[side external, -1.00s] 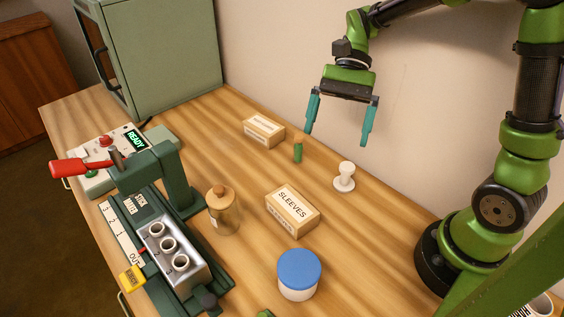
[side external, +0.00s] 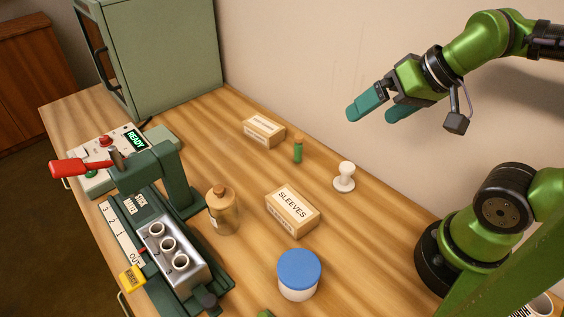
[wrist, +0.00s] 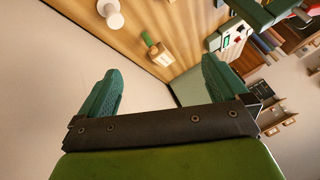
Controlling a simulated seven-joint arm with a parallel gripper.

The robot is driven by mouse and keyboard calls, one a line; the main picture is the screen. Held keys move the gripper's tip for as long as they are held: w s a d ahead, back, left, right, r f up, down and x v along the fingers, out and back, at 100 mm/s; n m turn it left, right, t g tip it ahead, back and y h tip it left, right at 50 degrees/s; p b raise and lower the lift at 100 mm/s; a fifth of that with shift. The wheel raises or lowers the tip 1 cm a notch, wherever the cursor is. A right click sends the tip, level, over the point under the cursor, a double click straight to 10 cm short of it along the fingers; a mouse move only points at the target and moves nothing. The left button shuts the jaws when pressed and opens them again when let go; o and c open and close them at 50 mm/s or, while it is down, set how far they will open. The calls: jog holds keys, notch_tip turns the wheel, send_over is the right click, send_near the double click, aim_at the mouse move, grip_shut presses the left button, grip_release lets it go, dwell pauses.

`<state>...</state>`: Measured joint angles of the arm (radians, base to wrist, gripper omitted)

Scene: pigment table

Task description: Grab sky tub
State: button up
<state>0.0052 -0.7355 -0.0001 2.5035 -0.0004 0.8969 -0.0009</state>
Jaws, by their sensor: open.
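The sky tub appears to be the white tub with a sky-blue lid (side external: 299,270), standing upright on the table near the front in the side external view. I cannot make it out in the wrist view. My gripper (side external: 370,112) is open and empty, high above the table toward the wall, well above and to the right of the tub. Its teal fingers point left and slightly down. In the wrist view the fingers of my gripper (wrist: 160,67) stand apart with nothing between them.
A SLEEVES box (side external: 292,211), a brown bottle (side external: 222,211) and a white knobbed piece (side external: 344,177) stand near the tub. A green press (side external: 176,185) with a metal block (side external: 172,250) is at left.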

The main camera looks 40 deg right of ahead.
jog(key=shift+a+r, duration=0.1)
jog(key=shift+r, duration=0.15)
dwell(0.4)
jog(key=m+g+h, duration=0.2)
jog(key=m+g, duration=0.5)
jog(key=m, duration=0.2)
send_over(297, 268)
notch_tip(297, 268, down, 7)
jog(key=shift+m, duration=0.3)
notch_tip(297, 268, down, 12)
jog(key=shift+r, duration=0.15)
notch_tip(297, 268, down, 5)
jog(key=shift+s+f, duration=0.1)
